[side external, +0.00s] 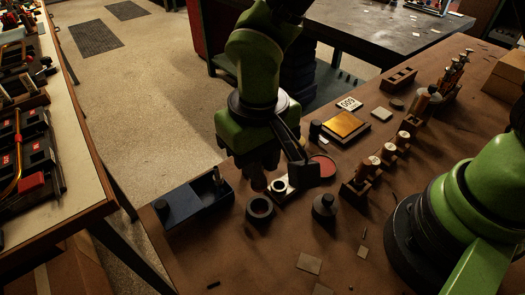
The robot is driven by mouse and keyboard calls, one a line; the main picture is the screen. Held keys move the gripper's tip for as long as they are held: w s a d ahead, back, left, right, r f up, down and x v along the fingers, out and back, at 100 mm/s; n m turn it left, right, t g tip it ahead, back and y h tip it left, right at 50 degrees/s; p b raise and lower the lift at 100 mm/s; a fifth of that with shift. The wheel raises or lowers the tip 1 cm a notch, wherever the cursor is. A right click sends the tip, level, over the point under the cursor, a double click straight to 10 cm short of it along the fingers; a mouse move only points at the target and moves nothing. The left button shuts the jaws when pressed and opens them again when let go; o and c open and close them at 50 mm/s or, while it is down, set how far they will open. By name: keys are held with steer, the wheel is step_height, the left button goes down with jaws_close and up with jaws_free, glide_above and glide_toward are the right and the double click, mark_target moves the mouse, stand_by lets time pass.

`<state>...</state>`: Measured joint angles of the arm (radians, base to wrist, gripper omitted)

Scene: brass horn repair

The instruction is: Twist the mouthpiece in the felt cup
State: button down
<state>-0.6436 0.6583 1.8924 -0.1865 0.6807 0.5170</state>
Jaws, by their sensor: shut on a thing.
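My gripper (258,181) points down over the bench, just above and behind a small round dark cup (261,209) with a reddish inside, which looks like the felt cup. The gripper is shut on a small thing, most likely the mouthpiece. The fingers and shadow hide nearly all of it, so its shape and tilt cannot be made out. I cannot tell whether its lower end is inside the cup or just behind the rim.
A pale ring on a block (279,187) stands close right of the gripper. A dark blue box (195,208) is at left, a dark knobbed piece (324,206) at right. Behind are a round red pad (323,166), a gold plate (345,125) and a valve rack (375,165). The front bench is mostly clear.

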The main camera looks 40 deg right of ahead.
mark_target(260, 190)
steer(key=shift+f, duration=3.5)
steer(key=shift+f, duration=0.2)
steer(key=m, duration=0.4)
steer(key=m, duration=0.4)
